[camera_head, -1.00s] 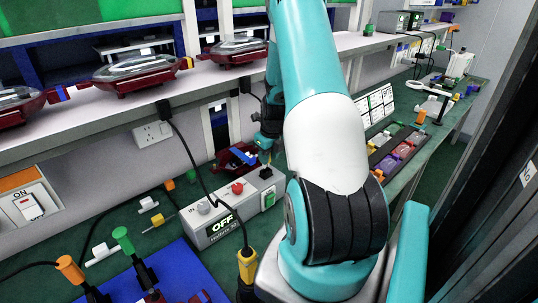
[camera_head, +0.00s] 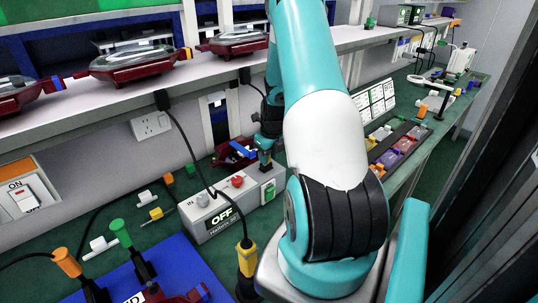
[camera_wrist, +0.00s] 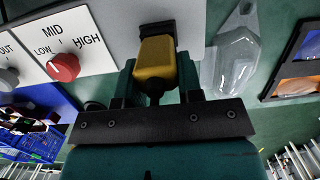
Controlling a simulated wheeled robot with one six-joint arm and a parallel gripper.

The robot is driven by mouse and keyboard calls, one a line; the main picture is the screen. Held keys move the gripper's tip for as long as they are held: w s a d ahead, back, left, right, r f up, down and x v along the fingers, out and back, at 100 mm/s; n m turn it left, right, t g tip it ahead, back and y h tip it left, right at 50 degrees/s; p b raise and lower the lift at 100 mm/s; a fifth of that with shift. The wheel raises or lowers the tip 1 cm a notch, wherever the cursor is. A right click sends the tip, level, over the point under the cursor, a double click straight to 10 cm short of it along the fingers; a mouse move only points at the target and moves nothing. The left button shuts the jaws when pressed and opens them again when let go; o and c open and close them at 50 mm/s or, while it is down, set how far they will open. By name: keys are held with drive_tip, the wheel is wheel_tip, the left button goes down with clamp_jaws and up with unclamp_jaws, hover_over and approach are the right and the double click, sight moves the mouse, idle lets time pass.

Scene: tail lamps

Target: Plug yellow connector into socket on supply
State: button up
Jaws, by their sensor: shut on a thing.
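My gripper (camera_wrist: 156,76) is shut on the yellow connector (camera_wrist: 154,58), with a teal finger on each side and a dark cable end toward the wrist. The connector's front meets a dark socket-like piece (camera_wrist: 147,30) at the grey supply; I cannot tell how far it is inserted. In the head view, my gripper (camera_head: 264,160) is at the far right end of the supply (camera_head: 238,206), a grey box with an "OFF" display. The connector is mostly hidden there. The supply's red knob (camera_wrist: 63,67) is left of the connector in the wrist view.
A yellow plug on a black cable (camera_head: 246,258) is in front of the supply. A red lamp (camera_head: 232,154) lies behind it. A blue mat (camera_head: 190,262) is at front left. In the wrist view, a clear lamp cover (camera_wrist: 232,60) lies right of the connector.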

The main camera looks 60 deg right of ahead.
idle(0.4)
drive_tip(key=o, duration=1)
drive_tip(key=r, duration=0.5)
drive_tip(key=s+r+b, duration=0.1)
drive_tip(key=r, duration=0.5)
drive_tip(key=s+r, duration=0.1)
drive_tip(key=r, duration=0.5)
drive_tip(key=shift+s+a+r+b, duration=0.2)
drive_tip(key=shift+a+b, duration=0.1)
drive_tip(key=shift+a, duration=0.1)
